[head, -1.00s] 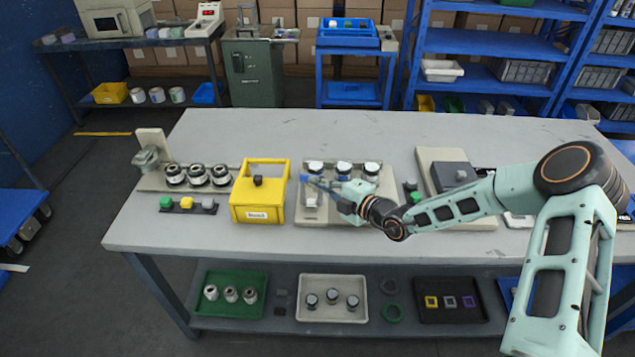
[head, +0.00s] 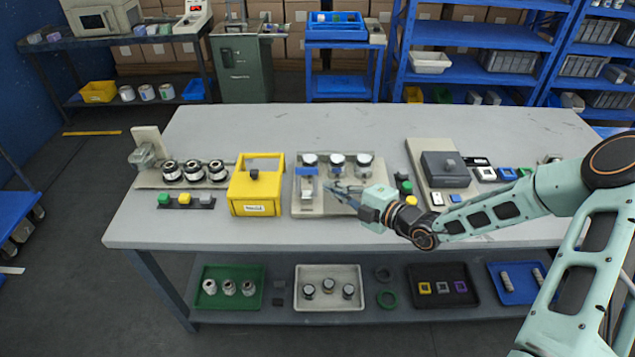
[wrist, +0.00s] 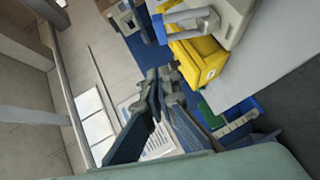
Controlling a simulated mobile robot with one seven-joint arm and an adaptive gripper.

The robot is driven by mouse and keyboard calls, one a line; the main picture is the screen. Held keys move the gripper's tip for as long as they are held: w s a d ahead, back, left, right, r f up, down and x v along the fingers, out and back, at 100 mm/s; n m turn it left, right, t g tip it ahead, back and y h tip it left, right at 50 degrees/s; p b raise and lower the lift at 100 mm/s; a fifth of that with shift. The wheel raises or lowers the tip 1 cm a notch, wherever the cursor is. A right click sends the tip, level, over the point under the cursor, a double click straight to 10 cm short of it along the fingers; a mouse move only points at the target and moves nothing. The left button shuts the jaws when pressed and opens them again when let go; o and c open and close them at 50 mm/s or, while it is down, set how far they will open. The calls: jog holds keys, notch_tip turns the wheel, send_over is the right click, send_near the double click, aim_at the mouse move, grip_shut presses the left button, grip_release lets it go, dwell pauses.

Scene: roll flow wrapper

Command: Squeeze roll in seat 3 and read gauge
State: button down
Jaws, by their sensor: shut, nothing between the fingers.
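A pale board (head: 320,206) on the table carries three rolls with dark and white ends, at left (head: 310,160), middle (head: 336,160) and right (head: 364,162). No seat numbers or gauge reading can be made out. A white piece with a blue top (head: 306,171) stands at the board's left front. My gripper (head: 332,187) is shut and empty, above the board, just right of the blue-topped piece and in front of the rolls. In the wrist view my gripper's fingers (wrist: 165,78) converge, with no roll between them.
A yellow box (head: 255,205) stands left of the board. Further left is another board (head: 150,183) with three rolls and a grey device. At right is a board with a grey block (head: 445,170). The rear of the table is clear.

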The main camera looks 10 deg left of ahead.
jog(key=v, duration=0.2)
jog(key=shift+s+d+r, duration=0.2)
jog(key=shift+d, duration=0.05)
dwell(0.4)
